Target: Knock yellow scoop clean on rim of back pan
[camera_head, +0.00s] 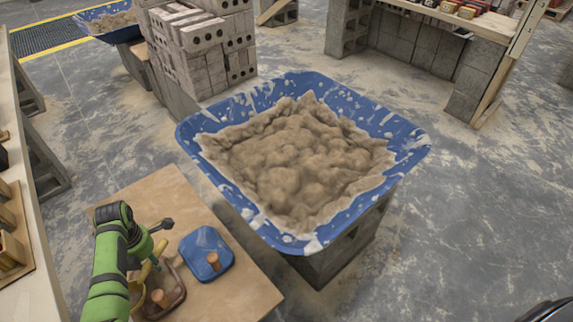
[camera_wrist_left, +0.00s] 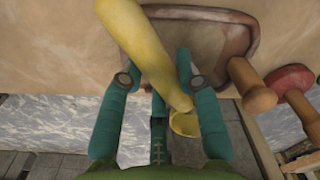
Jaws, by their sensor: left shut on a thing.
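The yellow scoop (camera_head: 146,272) is at the lower left, over the plywood board (camera_head: 245,291). My left gripper (camera_head: 158,240) is shut on it. In the left wrist view the yellow scoop (camera_wrist_left: 140,45) passes between the teal fingers of my left gripper (camera_wrist_left: 155,75). Part of the scoop is hidden by my arm in the head view. A large blue pan (camera_head: 408,130) heaped with mortar (camera_head: 300,160) stands in the middle, with splashes on its rim. A second blue pan (camera_head: 88,22) with mortar stands far back at the left. My right gripper is out of view.
A blue tool with a wooden knob (camera_head: 207,245) and a brown tool with a wooden knob (camera_head: 178,284) lie on the board near the gripper. A brick stack (camera_head: 205,45) stands behind. A shelf (camera_head: 15,180) runs along the left. Open floor (camera_head: 480,200) is at right.

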